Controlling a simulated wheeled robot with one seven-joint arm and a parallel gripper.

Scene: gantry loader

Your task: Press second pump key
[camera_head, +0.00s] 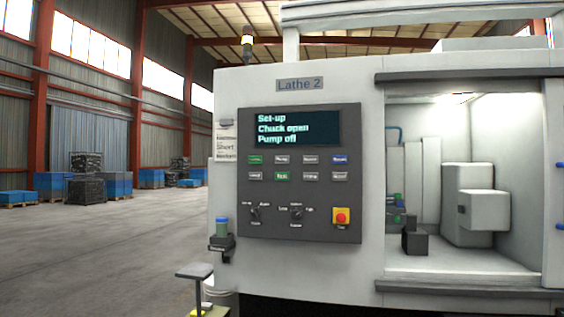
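The dark control panel (300,225) is on the front of the white machine labelled Lathe 2. Its screen (294,128) reads "Set-up", "Chuck open", "Pump off". Below are two rows of small keys. The upper row has a green key (255,160), two grey keys (282,160) (311,160) and a blue key (340,160). The lower row has a grey key (255,176), a green key (282,176) and two more grey keys (311,176) (340,177). Key labels are too small to read surely, so I cannot tell which is the second pump key. My gripper is not in view.
Below the keys are two rotary knobs (254,214) (296,213) and a red button on a yellow plate (341,217). A blue-green cylinder (222,228) stands in a dark holder at the machine's left edge. The work chamber (430,262) is open at right.

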